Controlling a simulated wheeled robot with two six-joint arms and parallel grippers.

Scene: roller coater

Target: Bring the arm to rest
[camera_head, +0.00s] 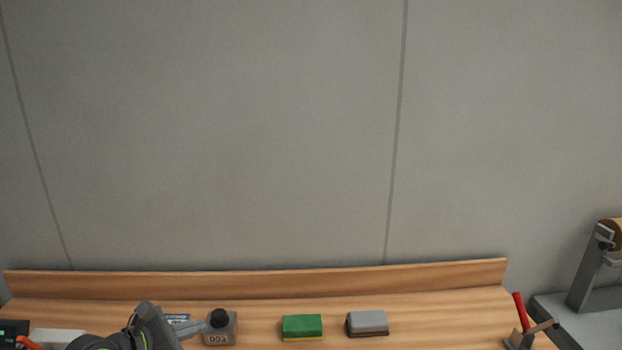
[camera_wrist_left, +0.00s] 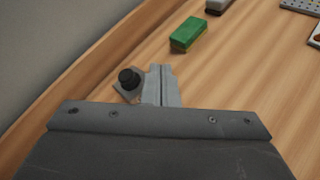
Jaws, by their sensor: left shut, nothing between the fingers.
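My left gripper (camera_head: 192,328) comes in low at the left of the head view, over the wooden bench (camera_head: 440,310). Its fingers are shut and empty. They also show in the left wrist view (camera_wrist_left: 161,84), pointing out over the bench. The fingertips look close beside a small grey box with a black knob (camera_head: 220,328), which shows partly behind the gripper in the wrist view (camera_wrist_left: 128,78). I cannot tell whether they touch. My right gripper is not in view.
A green and yellow sponge (camera_head: 302,327) and a grey block with a dark base (camera_head: 368,323) lie right of the knob box. A red-handled tool (camera_head: 521,312) stands at the bench's right end, near a grey machine (camera_head: 583,280). A raised wooden ledge (camera_head: 260,281) runs along the back.

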